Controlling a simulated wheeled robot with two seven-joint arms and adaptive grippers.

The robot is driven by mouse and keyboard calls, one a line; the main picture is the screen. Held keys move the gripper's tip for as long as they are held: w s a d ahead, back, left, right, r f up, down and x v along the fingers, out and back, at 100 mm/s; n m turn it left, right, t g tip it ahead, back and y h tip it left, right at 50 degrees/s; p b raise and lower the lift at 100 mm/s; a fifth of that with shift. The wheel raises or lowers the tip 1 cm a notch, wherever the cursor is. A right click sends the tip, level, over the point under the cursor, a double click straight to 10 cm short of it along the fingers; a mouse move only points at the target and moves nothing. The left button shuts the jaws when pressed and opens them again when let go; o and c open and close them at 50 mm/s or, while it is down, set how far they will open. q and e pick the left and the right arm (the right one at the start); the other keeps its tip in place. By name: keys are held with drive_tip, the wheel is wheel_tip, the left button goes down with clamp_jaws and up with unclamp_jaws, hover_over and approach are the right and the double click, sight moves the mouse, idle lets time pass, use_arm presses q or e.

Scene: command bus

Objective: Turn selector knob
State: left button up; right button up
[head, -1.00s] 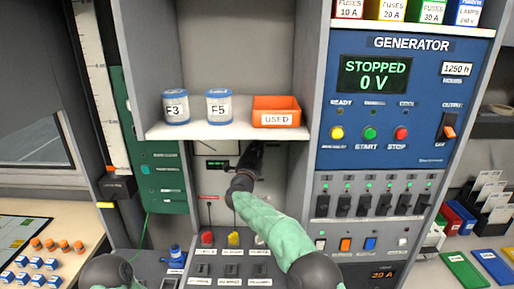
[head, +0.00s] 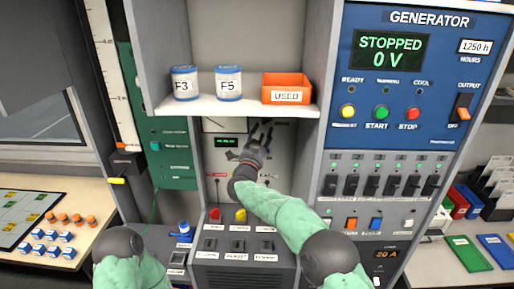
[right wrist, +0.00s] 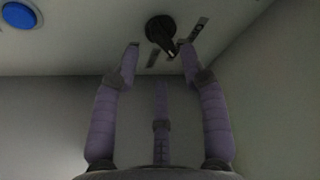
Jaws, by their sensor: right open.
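My right gripper (head: 263,131) reaches into the recess under the shelf, in front of the grey panel (head: 225,158). In the right wrist view my right gripper (right wrist: 159,52) is open and empty, with its fingers spread apart. A black selector knob (right wrist: 160,30) sits on the pale panel just beyond and between the two fingertips; I cannot see any contact. Small label plates lie beside the knob. In the head view the knob cannot be made out behind the hand. My left forearm shows at the lower left, but its gripper is out of view.
A round blue button (right wrist: 18,14) sits left of the knob. A shelf (head: 235,108) with two jars and an orange USED bin (head: 287,86) overhangs the recess. Red (head: 216,215) and yellow (head: 240,215) controls lie below. The generator panel (head: 415,75) is at right.

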drive_tip(key=v, duration=0.7)
